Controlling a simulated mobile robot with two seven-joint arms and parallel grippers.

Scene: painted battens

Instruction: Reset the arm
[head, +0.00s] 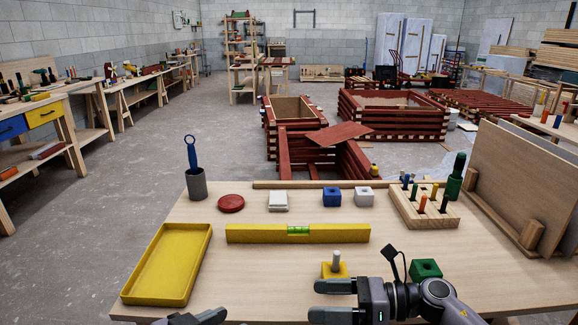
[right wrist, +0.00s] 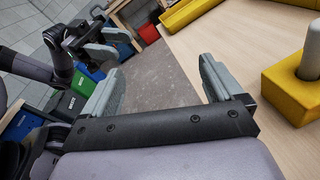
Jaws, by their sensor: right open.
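My right gripper (head: 318,300) is at the front edge of the workbench (head: 215,290), its fingers pointing left, apart with nothing between them. In the right wrist view its two fingers (right wrist: 160,82) show a clear gap over the bench edge and floor. A yellow block (head: 328,272) with a grey peg stands just beyond the right gripper; it also shows in the right wrist view (right wrist: 290,90), beside the right finger and apart from it. My left gripper (head: 205,317) is only partly in the head view at the bottom edge; how its fingers stand is unclear.
A yellow tray (head: 137,287), yellow level (head: 260,234), red disc (head: 231,203), white and blue blocks and a peg rack (head: 423,222) are on the bench. A green block (head: 426,268) lies behind my right wrist. Panels (head: 535,185) stand at right. Bare bench lies left of the yellow block.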

